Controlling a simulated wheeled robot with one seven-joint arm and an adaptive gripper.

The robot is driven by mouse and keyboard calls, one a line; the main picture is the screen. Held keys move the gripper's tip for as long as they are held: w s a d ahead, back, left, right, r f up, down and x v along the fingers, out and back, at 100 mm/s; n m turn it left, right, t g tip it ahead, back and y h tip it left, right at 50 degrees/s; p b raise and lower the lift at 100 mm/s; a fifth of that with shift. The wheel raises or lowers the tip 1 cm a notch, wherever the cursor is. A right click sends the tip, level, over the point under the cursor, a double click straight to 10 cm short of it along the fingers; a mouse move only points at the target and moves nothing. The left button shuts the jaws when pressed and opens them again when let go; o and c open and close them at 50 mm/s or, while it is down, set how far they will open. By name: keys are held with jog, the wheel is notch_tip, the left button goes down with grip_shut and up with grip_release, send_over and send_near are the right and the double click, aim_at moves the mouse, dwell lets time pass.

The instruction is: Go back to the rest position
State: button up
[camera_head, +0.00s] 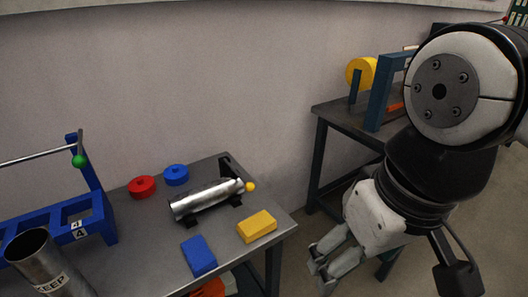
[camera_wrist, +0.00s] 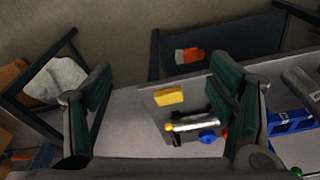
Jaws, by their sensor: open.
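My gripper (camera_head: 328,262) hangs at the right of the head view, off the right end of the near table (camera_head: 133,248) and apart from everything on it. In the wrist view my gripper (camera_wrist: 160,110) has its two green-padded fingers wide apart, with nothing held between them. A shiny metal tube (camera_head: 203,198) lies on dark supports on the table, with a yellow ball at its right end. The tube also shows in the wrist view (camera_wrist: 195,124), seen past the right finger.
A red ring (camera_head: 142,187), a blue ring (camera_head: 176,174), a blue block (camera_head: 199,256) and a yellow block (camera_head: 257,226) lie around the tube. A blue rack (camera_head: 60,222) and a "KEEP" cylinder (camera_head: 45,265) stand left. A second table (camera_head: 345,119) stands behind my arm.

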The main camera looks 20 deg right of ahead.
notch_tip(320, 180, up, 12)
jog(key=t+p, duration=0.2)
jog(key=p, duration=0.8)
jog(key=shift+d+p, duration=0.2)
jog(key=shift+p, duration=0.1)
jog(key=shift+r, duration=0.1)
